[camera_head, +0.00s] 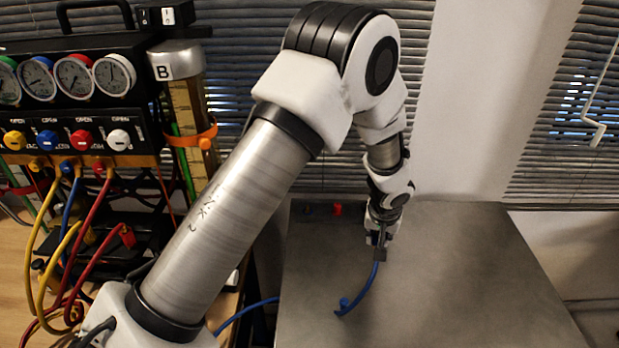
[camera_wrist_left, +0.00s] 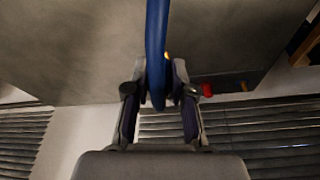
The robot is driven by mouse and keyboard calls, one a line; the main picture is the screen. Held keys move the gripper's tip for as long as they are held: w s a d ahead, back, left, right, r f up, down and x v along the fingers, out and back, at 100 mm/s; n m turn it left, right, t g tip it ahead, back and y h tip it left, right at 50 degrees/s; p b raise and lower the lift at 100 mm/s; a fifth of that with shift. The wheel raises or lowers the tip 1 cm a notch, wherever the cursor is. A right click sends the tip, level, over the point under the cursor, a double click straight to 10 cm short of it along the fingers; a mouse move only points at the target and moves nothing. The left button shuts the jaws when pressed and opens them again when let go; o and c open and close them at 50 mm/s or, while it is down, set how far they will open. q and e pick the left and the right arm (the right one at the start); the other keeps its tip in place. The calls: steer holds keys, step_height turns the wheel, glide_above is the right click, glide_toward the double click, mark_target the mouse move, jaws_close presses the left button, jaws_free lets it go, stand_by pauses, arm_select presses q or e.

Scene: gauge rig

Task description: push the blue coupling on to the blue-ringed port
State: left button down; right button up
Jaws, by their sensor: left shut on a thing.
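My left gripper (camera_head: 380,250) is above the grey table, pointing down. It is shut on a blue hose (camera_head: 370,290), whose lower part curves down and left from the fingers. In the left wrist view the blue hose (camera_wrist_left: 157,45) runs from the top edge down between the two fingers (camera_wrist_left: 158,80). The coupling itself cannot be told apart from the hose; the fingers partly hide it. I cannot make out a blue-ringed port for certain. A blue fitting (camera_head: 67,167) with a blue hose shows under the blue knob of the gauge rig. My right gripper is out of view.
The gauge rig (camera_head: 75,100) stands at left with several gauges, knobs and hanging hoses. A column marked B (camera_head: 180,66) stands beside it. A small red piece (camera_head: 337,209) is at the table's back edge. The grey table (camera_head: 460,270) is clear on the right.

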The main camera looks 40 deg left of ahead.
arm_select(q)
steer(key=w+a+r+n+g+y, duration=0.1)
steer(key=w+a+r+n, duration=0.15)
steer(key=a, duration=0.35)
steer(key=w+a+r+n, duration=0.1)
steer(key=w+a+n, duration=0.3)
steer(key=a, duration=0.3)
steer(key=a+f+n, duration=0.1)
steer(key=a, duration=0.3)
steer(key=s+a+n+g, duration=0.1)
steer(key=a+n, duration=0.1)
steer(key=a, duration=0.2)
steer(key=s+a+f+n, duration=0.1)
steer(key=a+n, duration=0.1)
steer(key=a, duration=0.3)
steer(key=shift+a+f+y, duration=0.1)
steer(key=shift+f+y, duration=0.2)
steer(key=shift+f, duration=0.05)
steer(key=shift+a+f+g, duration=0.1)
steer(key=shift+g, duration=0.2)
steer(key=shift+w, duration=0.1)
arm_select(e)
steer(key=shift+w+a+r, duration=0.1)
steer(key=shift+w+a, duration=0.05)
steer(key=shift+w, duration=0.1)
